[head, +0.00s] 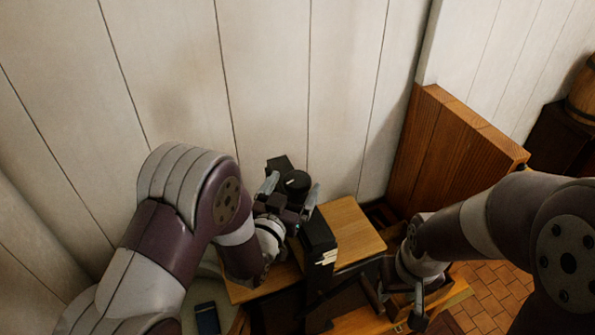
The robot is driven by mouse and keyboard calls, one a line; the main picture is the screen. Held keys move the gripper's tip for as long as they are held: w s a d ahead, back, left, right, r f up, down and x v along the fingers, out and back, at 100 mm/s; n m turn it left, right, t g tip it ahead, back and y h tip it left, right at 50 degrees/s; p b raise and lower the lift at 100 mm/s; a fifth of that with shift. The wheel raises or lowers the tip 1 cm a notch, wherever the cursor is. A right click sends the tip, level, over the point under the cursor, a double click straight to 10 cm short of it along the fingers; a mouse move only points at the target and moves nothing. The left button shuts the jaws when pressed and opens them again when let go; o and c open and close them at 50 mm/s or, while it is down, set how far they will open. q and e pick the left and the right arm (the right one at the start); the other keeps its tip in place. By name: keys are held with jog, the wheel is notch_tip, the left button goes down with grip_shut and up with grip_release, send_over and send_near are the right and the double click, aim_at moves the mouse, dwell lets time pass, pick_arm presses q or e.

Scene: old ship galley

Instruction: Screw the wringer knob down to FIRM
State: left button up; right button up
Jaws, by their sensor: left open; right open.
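The black round wringer knob (298,179) shows near the middle of the head view, on a dark upright part. My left gripper (291,187) is open, with one finger on each side of the knob. I cannot tell whether the fingers touch it. A black block (317,232) with small pale marks (327,258) stands just below the knob; no lettering is readable. My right gripper (397,304) is open, low at the right, apart from the knob. My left arm and gripper hide part of the wringer.
A wooden board (348,230) lies right of the black block. A wooden partition (440,150) rises at the right against the white plank wall (270,70). A dark blue flat object (207,318) lies at the lower left. Tiled floor (495,295) shows at the lower right.

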aim_at(296, 177)
pick_arm(q)
jog(key=shift+x, duration=1.35)
pick_arm(e)
jog(key=shift+r, duration=0.6)
